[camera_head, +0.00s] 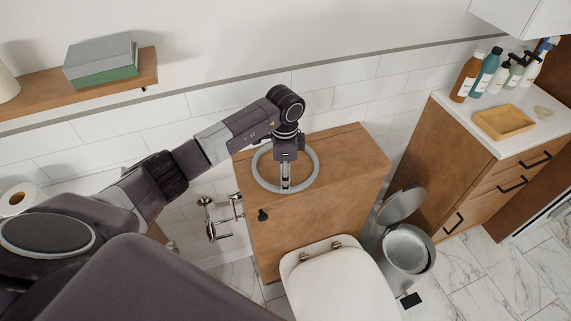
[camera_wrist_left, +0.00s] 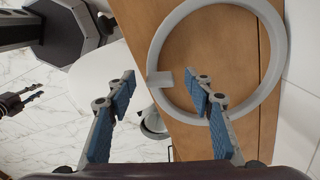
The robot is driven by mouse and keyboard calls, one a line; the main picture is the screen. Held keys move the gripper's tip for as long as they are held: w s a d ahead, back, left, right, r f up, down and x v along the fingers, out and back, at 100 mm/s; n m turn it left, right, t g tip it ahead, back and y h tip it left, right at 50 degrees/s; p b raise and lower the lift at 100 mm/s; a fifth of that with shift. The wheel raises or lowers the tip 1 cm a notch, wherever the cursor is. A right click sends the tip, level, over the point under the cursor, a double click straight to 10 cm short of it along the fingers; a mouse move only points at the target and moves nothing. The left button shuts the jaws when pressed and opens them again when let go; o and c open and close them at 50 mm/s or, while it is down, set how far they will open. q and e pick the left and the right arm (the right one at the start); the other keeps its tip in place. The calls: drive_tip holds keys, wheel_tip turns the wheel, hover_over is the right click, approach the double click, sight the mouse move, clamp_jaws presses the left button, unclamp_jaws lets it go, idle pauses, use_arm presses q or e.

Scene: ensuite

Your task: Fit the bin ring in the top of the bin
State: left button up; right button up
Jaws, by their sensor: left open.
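The bin ring (camera_head: 255,172) is a flat grey ring lying on top of the wooden cabinet behind the toilet. In the left wrist view the ring (camera_wrist_left: 279,52) has a small flat tab (camera_wrist_left: 160,79) on its rim. My left gripper (camera_head: 285,187) points down over the ring. Its fingers are open, and in the left wrist view the gripper (camera_wrist_left: 163,82) has a fingertip on either side of the tab. I cannot tell whether they touch it. The metal bin (camera_head: 408,250) stands on the floor right of the toilet, its lid (camera_head: 401,204) raised. My right gripper (camera_wrist_left: 22,102) shows small at the wrist view's left edge.
The wooden cabinet top (camera_head: 350,150) is otherwise clear. The white toilet (camera_head: 340,285) stands in front of it, left of the bin. A vanity (camera_head: 425,140) with bottles and a tray (camera_head: 503,121) is at right.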

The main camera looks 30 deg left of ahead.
use_arm(q)
drive_tip(key=shift+f, duration=1.1)
clamp_jaws()
drive_tip(key=shift+r, duration=0.1)
